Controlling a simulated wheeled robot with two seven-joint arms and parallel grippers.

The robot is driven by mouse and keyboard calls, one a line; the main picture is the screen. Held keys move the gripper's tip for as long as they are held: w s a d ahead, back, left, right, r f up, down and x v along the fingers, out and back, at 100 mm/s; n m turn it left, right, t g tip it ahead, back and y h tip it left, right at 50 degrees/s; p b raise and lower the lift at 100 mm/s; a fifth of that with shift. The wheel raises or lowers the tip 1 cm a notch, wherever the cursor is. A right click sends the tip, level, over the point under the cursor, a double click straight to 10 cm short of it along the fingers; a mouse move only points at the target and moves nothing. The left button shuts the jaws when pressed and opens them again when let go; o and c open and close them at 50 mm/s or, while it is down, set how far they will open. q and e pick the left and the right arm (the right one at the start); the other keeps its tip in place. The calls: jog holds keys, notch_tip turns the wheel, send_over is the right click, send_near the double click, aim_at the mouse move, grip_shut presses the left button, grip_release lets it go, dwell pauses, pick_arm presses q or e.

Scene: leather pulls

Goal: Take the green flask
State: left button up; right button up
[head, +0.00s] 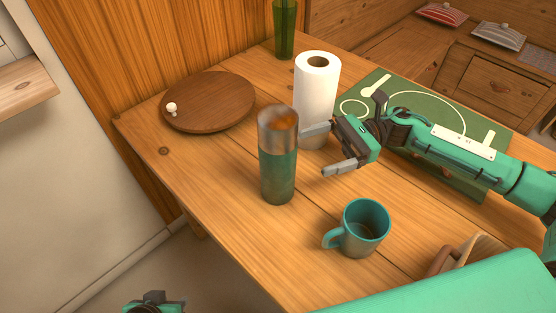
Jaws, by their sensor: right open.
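The green flask (278,175) stands upright on the wooden table, left of the picture's middle. Its lower body is teal green and its upper part is a shiny metallic cylinder. My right gripper (314,151) is open and empty, just right of the flask, with its fingers pointing left toward it. The far fingertip appears right beside the flask's edge; I cannot tell whether it touches. The flask is not between the fingers. My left gripper (154,303) shows only partly at the bottom edge, away from the table, and its fingers are hidden.
A paper towel roll (316,85) stands right behind my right gripper. A teal mug (362,228) stands in front of the flask. A round wooden board (209,102) lies left. A green bottle (285,30) stands behind. A green mat (483,128) lies under my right arm. The table's left front is clear.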

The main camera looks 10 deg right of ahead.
send_near(261, 167)
jog(key=a, duration=0.6)
jog(key=s+a+p, duration=0.1)
jog(key=a, duration=0.1)
jog(key=shift+f, duration=0.2)
jog(key=shift+a+f, duration=0.1)
jog(key=shift+a, duration=0.05)
jog(key=c, duration=1.3)
pick_arm(q)
jog(key=shift+s+a+f+g+y, duration=0.1)
jog(key=shift+s+a+g+y, duration=0.1)
jog(key=shift+s+a+g, duration=0.25)
jog(key=shift+s+a+f+g+y, duration=0.1)
jog(key=shift+s+a+g+y, duration=0.15)
jog(key=shift+a, duration=0.25)
pick_arm(e)
jog(key=shift+c, duration=0.3)
pick_arm(q)
jog(key=shift+p, duration=0.3)
pick_arm(e)
jog(key=shift+r, duration=0.2)
